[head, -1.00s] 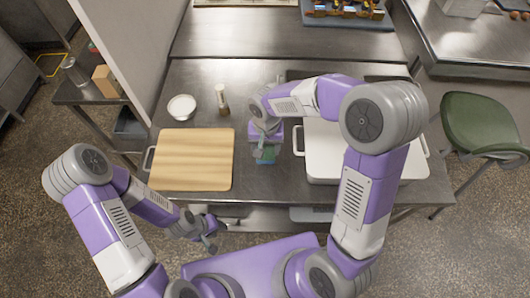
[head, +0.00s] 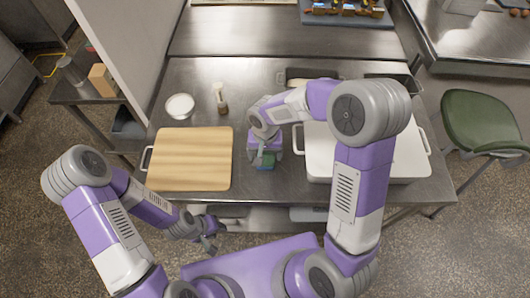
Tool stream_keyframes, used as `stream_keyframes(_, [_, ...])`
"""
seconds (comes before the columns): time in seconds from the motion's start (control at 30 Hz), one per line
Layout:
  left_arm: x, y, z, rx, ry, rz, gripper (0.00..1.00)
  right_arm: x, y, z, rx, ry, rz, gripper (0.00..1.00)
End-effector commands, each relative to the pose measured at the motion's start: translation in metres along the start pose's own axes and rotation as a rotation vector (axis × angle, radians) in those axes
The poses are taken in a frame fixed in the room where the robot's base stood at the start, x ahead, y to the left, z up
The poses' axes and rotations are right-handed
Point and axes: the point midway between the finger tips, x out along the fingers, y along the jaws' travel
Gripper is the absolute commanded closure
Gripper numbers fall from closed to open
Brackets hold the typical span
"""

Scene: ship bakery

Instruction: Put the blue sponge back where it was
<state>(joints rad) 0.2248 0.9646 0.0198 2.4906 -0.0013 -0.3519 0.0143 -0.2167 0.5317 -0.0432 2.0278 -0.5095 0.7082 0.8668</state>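A small block, blue with a green top, appears to be the blue sponge (head: 265,160) and is on the steel table (head: 290,183) between the cutting board and the white tray. My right gripper (head: 265,156) points down over it from above, with fingers seemingly at its sides. I cannot tell whether they press on it. The arm and gripper hide part of the sponge and the table behind. My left gripper (head: 209,240) hangs in front of the table's near edge, away from the sponge. Its finger opening is too small to judge.
The wooden cutting board (head: 190,158) lies left of the sponge. The white lidded tray (head: 318,168) stands right of it. A white bowl (head: 180,106) and a small brush-like item (head: 221,100) stand behind the board. A dark basin (head: 293,77) lies behind my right arm.

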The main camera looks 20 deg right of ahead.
Motion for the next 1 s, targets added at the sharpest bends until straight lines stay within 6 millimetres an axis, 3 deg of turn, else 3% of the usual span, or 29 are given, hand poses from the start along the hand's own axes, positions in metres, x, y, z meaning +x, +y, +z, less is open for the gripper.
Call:
stream_keyframes(0.37, [-0.004,0.002,0.0,0.0,0.0,0.0,0.61,-0.004,0.0,0.0,0.0,0.0,0.0,0.15])
stream_keyframes(0.8, [-0.021,0.008,0.001,0.0,0.0,0.0,0.61,-0.092,0.0,-0.001,0.0,0.003,-0.002,0.15])
stream_keyframes(1.0, [-0.026,0.01,0.001,0.0,0.0,0.0,0.61,-0.118,0.0,0.0,0.0,0.002,-0.001,0.15])
